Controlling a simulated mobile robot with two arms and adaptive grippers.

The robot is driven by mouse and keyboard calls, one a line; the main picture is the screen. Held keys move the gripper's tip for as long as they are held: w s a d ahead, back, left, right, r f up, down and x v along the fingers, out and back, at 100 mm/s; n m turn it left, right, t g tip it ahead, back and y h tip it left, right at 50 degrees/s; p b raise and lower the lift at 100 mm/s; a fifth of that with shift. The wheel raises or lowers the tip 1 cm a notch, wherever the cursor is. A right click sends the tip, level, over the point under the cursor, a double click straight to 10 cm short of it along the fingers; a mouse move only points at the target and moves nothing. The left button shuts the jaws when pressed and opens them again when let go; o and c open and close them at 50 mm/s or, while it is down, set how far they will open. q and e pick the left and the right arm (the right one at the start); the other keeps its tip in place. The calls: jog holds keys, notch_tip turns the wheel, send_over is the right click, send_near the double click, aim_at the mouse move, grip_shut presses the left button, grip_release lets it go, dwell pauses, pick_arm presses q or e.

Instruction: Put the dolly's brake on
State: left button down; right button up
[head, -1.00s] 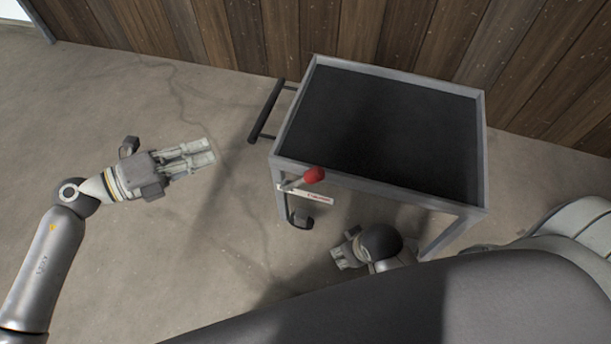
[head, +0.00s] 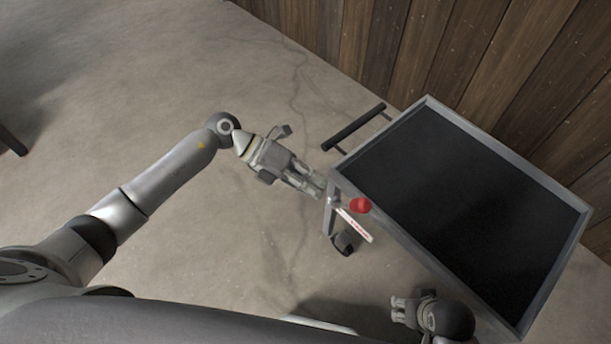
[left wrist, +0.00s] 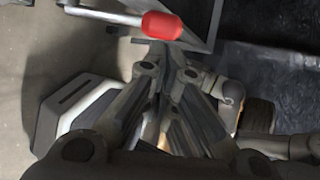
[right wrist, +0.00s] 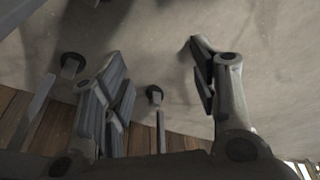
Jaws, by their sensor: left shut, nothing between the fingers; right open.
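The dolly (head: 437,262) has a grey frame and a dark flat top. The red knob also shows at the top of the left wrist view (left wrist: 162,25). My left gripper (head: 318,188) is shut and empty, close to that corner, left of the knob; I cannot tell if it touches the frame. My right gripper (head: 398,309) is open and empty, low beside the dolly's near side; its spread fingers show in the right wrist view (right wrist: 165,90).
A black push handle (head: 354,128) sticks out from the dolly's left end. A caster (head: 345,242) stands under the near left corner. A plank wall (head: 480,60) runs behind the dolly.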

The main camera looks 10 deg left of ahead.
aim_at(354, 209)
pick_arm(q)
jog(key=x, duration=0.6)
jog(key=shift+d+f+b, duration=0.15)
jog(key=shift+d+b, duration=0.1)
jog(key=shift+b, duration=0.1)
jog(key=shift+x, duration=0.8)
pick_arm(e)
jog(key=v, duration=0.3)
jog(key=shift+w+r, duration=0.2)
jog(key=shift+w, duration=0.1)
jog(key=shift+d, duration=0.1)
pick_arm(q)
jog(key=s+d+f+y+p, duration=0.1)
jog(key=s+d+f+p, duration=0.1)
jog(key=s+d+f, duration=0.1)
jog(key=shift+s+d+f+t+p, duration=0.2)
jog(key=shift+d+f+t+p, duration=0.15)
jog(key=shift+d, duration=0.3)
pick_arm(e)
notch_tip(354, 209, down, 10)
jog(key=s+d, duration=0.1)
jog(key=s, duration=0.1)
